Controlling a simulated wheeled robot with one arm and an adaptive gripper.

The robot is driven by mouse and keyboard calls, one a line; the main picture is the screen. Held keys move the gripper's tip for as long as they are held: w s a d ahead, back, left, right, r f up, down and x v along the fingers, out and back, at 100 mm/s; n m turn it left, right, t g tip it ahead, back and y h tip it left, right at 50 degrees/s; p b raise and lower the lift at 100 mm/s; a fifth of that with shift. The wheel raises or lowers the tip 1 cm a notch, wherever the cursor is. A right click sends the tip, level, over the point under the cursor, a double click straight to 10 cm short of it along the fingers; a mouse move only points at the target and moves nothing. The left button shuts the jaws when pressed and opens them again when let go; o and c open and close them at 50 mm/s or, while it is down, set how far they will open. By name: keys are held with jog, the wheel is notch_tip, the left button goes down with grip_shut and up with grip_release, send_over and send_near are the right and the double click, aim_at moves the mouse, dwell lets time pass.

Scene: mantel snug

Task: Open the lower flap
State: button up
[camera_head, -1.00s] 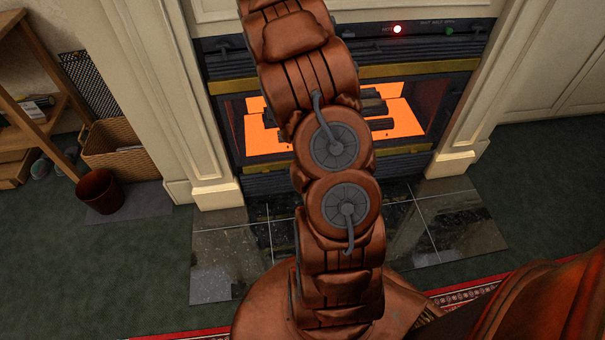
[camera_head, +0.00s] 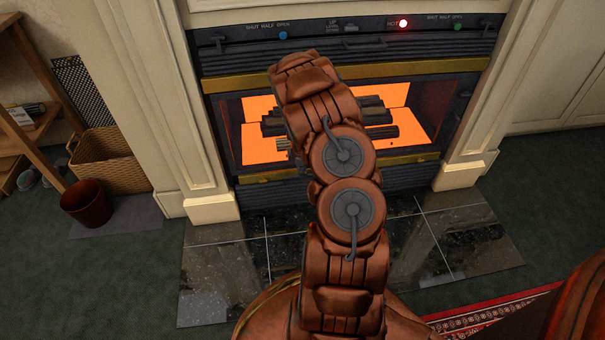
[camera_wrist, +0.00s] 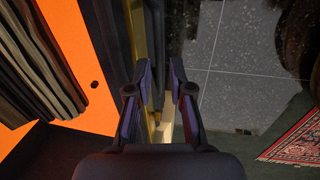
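The lower flap (camera_head: 268,194) is a dark ribbed panel under the lower brass strip (camera_head: 255,177) of the fireplace. It looks shut, and my arm hides its middle in the head view. My gripper (camera_wrist: 162,68) shows in the wrist view with its two fingers apart and a gap between them. The brass strip (camera_wrist: 139,40) and the dark front edge run just left of the fingers and partly behind them. A narrow dark piece shows in the gap; I cannot tell if it is a handle. Nothing appears gripped. The head view does not show the fingers clearly.
The firebox glows orange (camera_head: 262,148), and a red light (camera_head: 403,23) marked HOT is lit above. An upper panel (camera_head: 225,63) has a blue knob (camera_head: 283,35) and a green knob (camera_head: 457,27). The tiled hearth (camera_head: 215,280) is clear. A bin (camera_head: 87,205) and basket (camera_head: 110,162) stand left.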

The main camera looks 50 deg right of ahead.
jog(key=shift+w+d+f, duration=0.1)
jog(key=shift+f, duration=0.5)
jog(key=shift+w+d+f, duration=0.1)
jog(key=shift+f, duration=0.45)
jog(key=shift+c, duration=0.5)
grip_shut()
jog(key=shift+a, duration=0.1)
jog(key=shift+s, duration=0.1)
